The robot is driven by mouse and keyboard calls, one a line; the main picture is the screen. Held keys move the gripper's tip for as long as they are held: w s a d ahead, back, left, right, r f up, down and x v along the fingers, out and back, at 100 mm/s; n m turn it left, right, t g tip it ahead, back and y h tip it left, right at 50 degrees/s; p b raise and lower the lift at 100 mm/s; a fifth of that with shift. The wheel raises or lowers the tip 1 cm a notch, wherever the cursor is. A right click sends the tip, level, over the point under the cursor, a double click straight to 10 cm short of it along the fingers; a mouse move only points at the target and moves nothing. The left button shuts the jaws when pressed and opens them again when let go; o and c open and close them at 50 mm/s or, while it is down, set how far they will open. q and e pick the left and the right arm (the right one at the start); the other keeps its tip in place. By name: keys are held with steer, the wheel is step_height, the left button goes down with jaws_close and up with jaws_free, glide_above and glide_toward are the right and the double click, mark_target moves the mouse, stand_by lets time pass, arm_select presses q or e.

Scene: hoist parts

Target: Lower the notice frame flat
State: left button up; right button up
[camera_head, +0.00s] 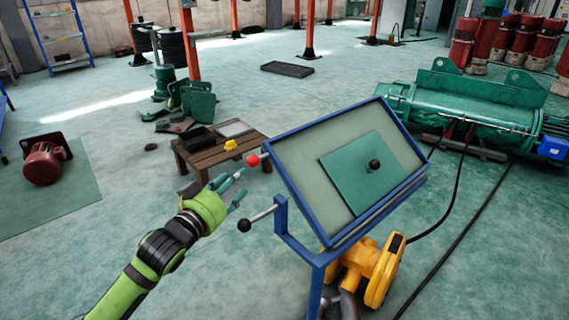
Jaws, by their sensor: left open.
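The notice frame (310,228) is a blue-rimmed tray with a pale panel, tilted up on a blue post. A green sheet (350,178) with a black knob (374,165) lies on its panel. A red ball handle (253,161) sticks out from its left edge. A lever with a black ball (244,225) comes from the post below. My left gripper (238,186) is open and empty, just left of the frame. Its fingers point toward the red ball and appear apart from it. My right gripper is not in view.
A yellow machine (375,270) stands beneath the frame. A low wooden table (222,150) with small items is behind my left gripper. A green hoist drum (470,112) is at the right, with black cables on the floor.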

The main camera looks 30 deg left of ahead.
mark_target(250, 165)
arm_select(q)
steer(key=shift+w+d+r+h, duration=0.2)
steer(key=shift+d+r, duration=0.15)
steer(key=shift+r, duration=0.25)
steer(key=shift+w+d+r+h, duration=0.1)
steer(key=shift+d+r+h, duration=0.1)
steer(key=shift+d+r, duration=0.3)
steer(key=w, duration=0.3)
steer(key=w+p, duration=0.1)
steer(key=w, duration=0.2)
steer(key=shift+w+a, duration=0.2)
steer(key=shift+w, duration=0.05)
jaws_close()
